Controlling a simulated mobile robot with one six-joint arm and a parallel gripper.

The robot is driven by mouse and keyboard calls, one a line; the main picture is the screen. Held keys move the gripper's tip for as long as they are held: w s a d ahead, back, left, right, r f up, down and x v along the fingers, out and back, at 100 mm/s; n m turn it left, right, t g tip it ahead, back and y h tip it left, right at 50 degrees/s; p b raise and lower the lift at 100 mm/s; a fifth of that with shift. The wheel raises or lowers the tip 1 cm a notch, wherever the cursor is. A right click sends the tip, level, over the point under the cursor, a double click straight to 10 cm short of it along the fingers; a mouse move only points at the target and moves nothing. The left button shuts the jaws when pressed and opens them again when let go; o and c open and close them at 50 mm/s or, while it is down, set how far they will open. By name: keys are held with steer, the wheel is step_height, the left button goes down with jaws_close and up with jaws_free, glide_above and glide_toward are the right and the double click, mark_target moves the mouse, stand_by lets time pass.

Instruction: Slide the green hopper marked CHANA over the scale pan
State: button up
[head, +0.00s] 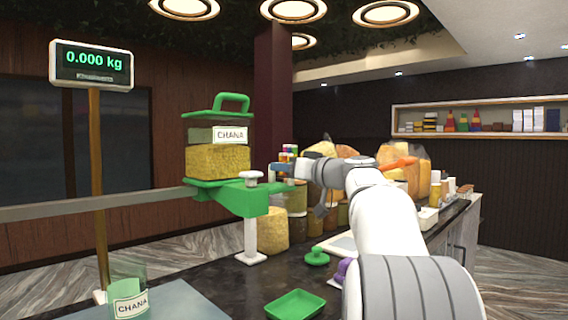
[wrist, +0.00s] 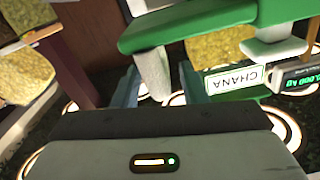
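The green hopper (head: 217,160) marked CHANA holds yellow grain and hangs upright on a grey rail, with a green bracket (head: 232,199) below and to its right. A white knob (head: 251,178) stands on the bracket. The hopper is upside down in the wrist view, its label (wrist: 235,80) at right. My gripper (head: 277,171) is at the knob, to the hopper's right. In the wrist view my fingers (wrist: 160,88) stand apart on either side of the knob (wrist: 152,72), apparently with gaps. The scale display (head: 91,65) reads 0.000 kg. The scale pan cannot be clearly told; a CHANA-marked clear cup (head: 129,299) stands at lower left.
The grey rail (head: 120,199) runs left past the display's wooden pole (head: 97,180). A green tray (head: 294,304) and a green knobbed piece (head: 316,257) lie on the dark counter. Filled jars and bags (head: 405,170) crowd behind my arm.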

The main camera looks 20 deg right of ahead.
steer(key=shift+w+a, duration=0.25)
steer(key=shift+w, duration=0.45)
steer(key=shift+c, duration=0.5)
jaws_close()
